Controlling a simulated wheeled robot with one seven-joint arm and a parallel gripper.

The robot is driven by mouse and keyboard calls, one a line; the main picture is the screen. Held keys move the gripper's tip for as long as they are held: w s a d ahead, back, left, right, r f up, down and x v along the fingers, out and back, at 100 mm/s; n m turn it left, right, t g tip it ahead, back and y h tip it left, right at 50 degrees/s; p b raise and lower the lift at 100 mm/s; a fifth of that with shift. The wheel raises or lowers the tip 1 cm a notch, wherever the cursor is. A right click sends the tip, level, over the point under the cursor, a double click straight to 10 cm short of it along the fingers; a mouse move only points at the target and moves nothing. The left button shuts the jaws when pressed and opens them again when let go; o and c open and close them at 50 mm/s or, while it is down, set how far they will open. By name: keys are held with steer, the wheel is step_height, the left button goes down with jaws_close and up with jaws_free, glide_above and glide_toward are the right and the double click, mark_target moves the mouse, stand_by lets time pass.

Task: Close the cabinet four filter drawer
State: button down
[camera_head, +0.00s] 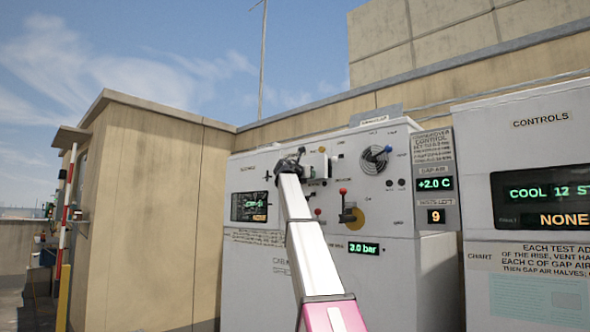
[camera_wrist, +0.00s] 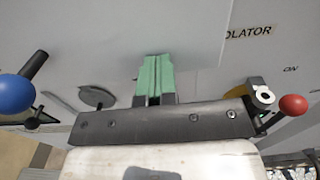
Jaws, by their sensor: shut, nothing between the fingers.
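A white cabinet (camera_head: 390,265) with levers, displays and a fan grille stands in the middle of the head view. A label starting "CAB" is partly hidden by my arm, so I cannot read its number. I cannot make out a filter drawer in either view. My gripper (camera_wrist: 157,62) has its green fingers together and empty, in front of a pale panel (camera_wrist: 120,30) in the wrist view. I cannot tell whether the fingertips touch it. In the head view my gripper (camera_head: 290,163) is at the cabinet's upper front, its fingers not clear.
In the wrist view, a blue-knobbed lever (camera_wrist: 16,92) is left of my gripper and a red-knobbed lever (camera_wrist: 292,105) is right. The head view shows another red-knobbed lever (camera_head: 343,191), a controls cabinet (camera_head: 520,135) at right and a tan wall (camera_head: 150,210) at left.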

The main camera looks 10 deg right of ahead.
steer(key=x, duration=0.5)
steer(key=shift+w+d, duration=0.25)
steer(key=shift+r, duration=0.1)
